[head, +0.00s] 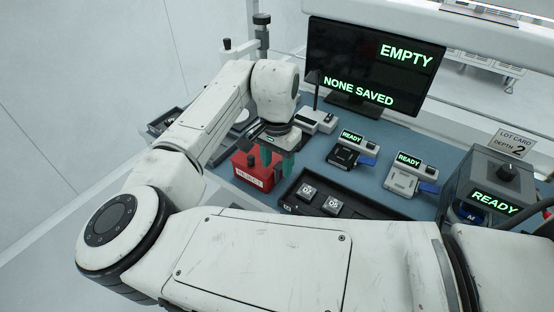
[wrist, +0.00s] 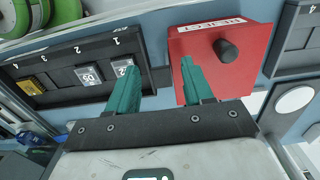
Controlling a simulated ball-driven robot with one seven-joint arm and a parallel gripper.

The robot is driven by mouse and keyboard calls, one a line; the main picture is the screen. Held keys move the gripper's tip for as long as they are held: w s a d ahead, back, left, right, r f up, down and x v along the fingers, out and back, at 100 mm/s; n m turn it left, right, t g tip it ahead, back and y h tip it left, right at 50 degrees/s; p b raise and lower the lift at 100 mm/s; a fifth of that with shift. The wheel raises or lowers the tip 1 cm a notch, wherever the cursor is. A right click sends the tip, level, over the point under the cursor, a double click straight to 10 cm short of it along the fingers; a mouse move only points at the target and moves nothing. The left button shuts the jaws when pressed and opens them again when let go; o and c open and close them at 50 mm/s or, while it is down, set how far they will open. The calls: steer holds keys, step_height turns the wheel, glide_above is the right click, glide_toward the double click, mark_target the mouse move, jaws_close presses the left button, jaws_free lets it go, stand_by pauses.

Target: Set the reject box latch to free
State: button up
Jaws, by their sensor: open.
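The red reject box (head: 249,172) stands on the blue bench and carries a white REJECT label. In the wrist view the red box (wrist: 209,82) shows from above, its label upside down. A dark round knob (wrist: 228,51) sticks out of its top; I cannot tell whether this is the latch, and no latch setting is readable. My gripper (head: 277,157) is over the box in the head view. In the wrist view my gripper (wrist: 156,64) is open and empty, its teal fingers apart. The right finger overlaps the box's left part; the left finger is beside the box. Contact cannot be told.
A black numbered tray (wrist: 70,97) with small chips lies left of the box in the wrist view; the tray (head: 352,206) also shows in the head view. Two READY sockets (head: 345,155), a grey READY machine (head: 490,160) and a monitor (head: 350,55) stand farther right.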

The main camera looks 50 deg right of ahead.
steer(key=shift+c, duration=0.3)
jaws_close()
steer(key=a+f+h+b, duration=0.1)
steer(key=h+b, duration=0.1)
steer(key=b, duration=0.1)
steer(key=a+f+h+b, duration=0.1)
steer(key=a+h+b, duration=0.1)
steer(key=b, duration=0.1)
steer(key=a+h+b, duration=0.2)
steer(key=h, duration=0.1)
steer(key=shift+f+b, duration=0.4)
steer(key=shift+a+f+h+b, duration=0.1)
steer(key=shift+a+h+b, duration=0.15)
steer(key=shift+h+b, duration=0.45)
